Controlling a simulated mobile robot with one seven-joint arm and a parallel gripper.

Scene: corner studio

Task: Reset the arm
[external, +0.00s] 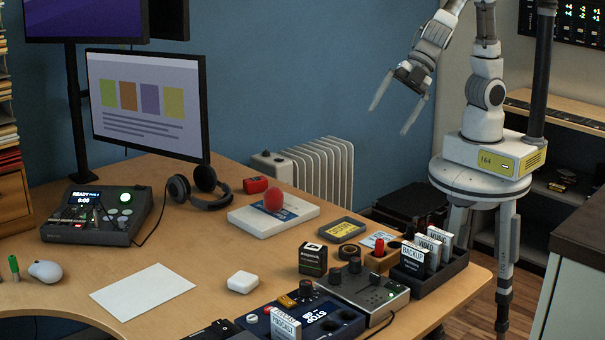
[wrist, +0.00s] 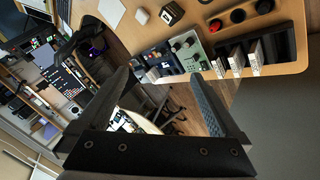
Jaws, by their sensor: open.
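My gripper (external: 394,104) is open and empty, held in the air in front of the blue wall, above and behind the desk. Its two long fingers are spread apart. In the wrist view my gripper (wrist: 163,90) shows both fingers with nothing between them. My arm is bent, rising from its base at the right and reaching out to the left with the fingers pointing down.
Air around my gripper is clear.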

